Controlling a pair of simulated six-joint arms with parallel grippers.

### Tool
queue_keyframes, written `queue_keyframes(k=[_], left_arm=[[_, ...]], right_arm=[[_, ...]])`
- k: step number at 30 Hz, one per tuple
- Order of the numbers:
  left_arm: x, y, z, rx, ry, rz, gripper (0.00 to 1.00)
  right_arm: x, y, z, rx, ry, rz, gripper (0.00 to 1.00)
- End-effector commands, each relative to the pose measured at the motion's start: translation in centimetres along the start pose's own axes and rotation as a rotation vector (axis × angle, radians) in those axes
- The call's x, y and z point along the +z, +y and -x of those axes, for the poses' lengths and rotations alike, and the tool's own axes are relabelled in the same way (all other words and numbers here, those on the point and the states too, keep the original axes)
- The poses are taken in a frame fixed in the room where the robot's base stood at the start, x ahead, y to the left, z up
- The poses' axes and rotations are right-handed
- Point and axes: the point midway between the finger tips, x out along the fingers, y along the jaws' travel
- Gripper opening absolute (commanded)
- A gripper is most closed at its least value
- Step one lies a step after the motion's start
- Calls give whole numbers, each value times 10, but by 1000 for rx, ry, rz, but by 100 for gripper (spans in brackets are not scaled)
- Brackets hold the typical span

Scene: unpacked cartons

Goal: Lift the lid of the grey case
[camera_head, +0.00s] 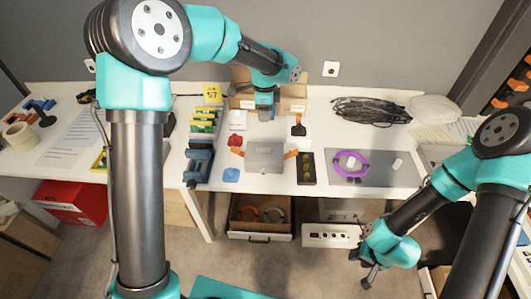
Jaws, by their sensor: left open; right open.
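The grey case (265,157) sits on the white table near its front edge, at the middle. Its lid looks closed. My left gripper (265,114) is behind and above the case, in front of an open cardboard carton, apart from the case. It is open, with nothing visible in it; its fingertips are small in this view. My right gripper (368,280) hangs low at the right, in front of the table and well away from the case. It is open and empty.
Orange-ended items (291,154) lie beside the case. A dark tray (306,168) is close on its right, and a blue piece (231,175) on its left. A purple ring (350,162) lies on a grey mat (380,178). The cardboard carton (291,98) stands behind.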

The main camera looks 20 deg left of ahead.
Motion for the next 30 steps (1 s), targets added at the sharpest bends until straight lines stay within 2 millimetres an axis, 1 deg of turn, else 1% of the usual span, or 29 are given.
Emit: queue_keyframes(k=[4, 8, 21, 24, 27, 30], left_arm=[[0, 0, -9, 2, -1, 1, 45], [1, 0, -26, 3, -1, 1, 45], [0, 1, -101, 4, 0, 2, 45], [1, 1, -114, 3, -1, 2, 45], [1, 1, -122, 3, 0, 3, 45], [0, 0, -123, 1, 1, 3, 45]], right_arm=[[0, 0, 0, 0, 0, 0, 43], [0, 0, 0, 0, 0, 0, 43], [0, 0, 0, 0, 0, 0, 43], [0, 0, 0, 0, 0, 0, 43], [0, 0, 0, 0, 0, 0, 43], [0, 0, 0, 0, 0, 0, 43]])
